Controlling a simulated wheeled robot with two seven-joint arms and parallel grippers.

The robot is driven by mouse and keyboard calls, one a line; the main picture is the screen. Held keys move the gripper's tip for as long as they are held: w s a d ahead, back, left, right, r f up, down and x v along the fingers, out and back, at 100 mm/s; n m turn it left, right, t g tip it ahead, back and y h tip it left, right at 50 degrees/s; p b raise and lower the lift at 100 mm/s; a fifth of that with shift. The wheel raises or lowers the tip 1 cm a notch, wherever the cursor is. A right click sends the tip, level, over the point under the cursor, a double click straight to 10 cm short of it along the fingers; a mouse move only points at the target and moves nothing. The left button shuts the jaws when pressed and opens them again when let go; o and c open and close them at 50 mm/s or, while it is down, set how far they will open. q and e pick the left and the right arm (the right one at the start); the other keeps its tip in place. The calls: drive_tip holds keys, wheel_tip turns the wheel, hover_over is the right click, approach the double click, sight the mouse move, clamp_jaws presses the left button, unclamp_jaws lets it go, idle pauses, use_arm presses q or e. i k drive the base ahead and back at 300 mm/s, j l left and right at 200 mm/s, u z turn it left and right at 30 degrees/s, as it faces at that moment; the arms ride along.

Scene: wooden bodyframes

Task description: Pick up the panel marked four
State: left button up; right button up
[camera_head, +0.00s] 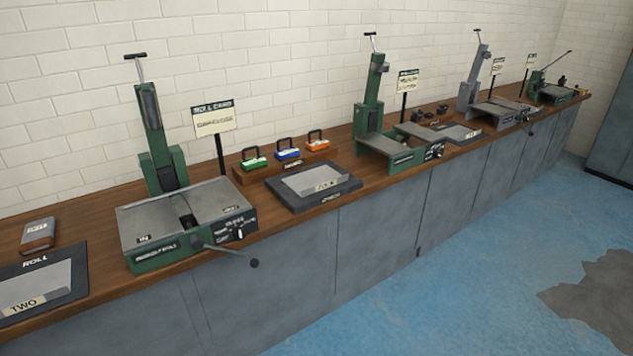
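A flat grey panel (314,177) lies on a dark tray (288,201) in the middle of the bench, with a small pale label whose word is too small to read surely; it may be FOUR. Another grey panel (45,280), marked TWO, lies on a dark tray labelled ROLL at the lower left. A third flat panel (458,131) lies farther along the bench, its label unreadable. Neither of my grippers is in view.
A green machine (150,259) with a protruding lever stands left of the middle panel, another green machine (387,158) right of it. A rack (270,171) with green, blue and orange handled blocks stands behind. More machines line the wooden bench (190,270).

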sight(311, 181)
drive_tip(key=i+l+u, duration=0.15)
drive_tip(key=i+u, duration=0.2)
drive_tip(key=i, duration=0.25)
drive_tip(key=i+l+u, duration=0.3)
drive_tip(key=i, duration=0.25)
drive_tip(key=i+l+u, duration=0.35)
drive_tip(key=i+l, duration=0.05)
drive_tip(key=i, duration=0.1)
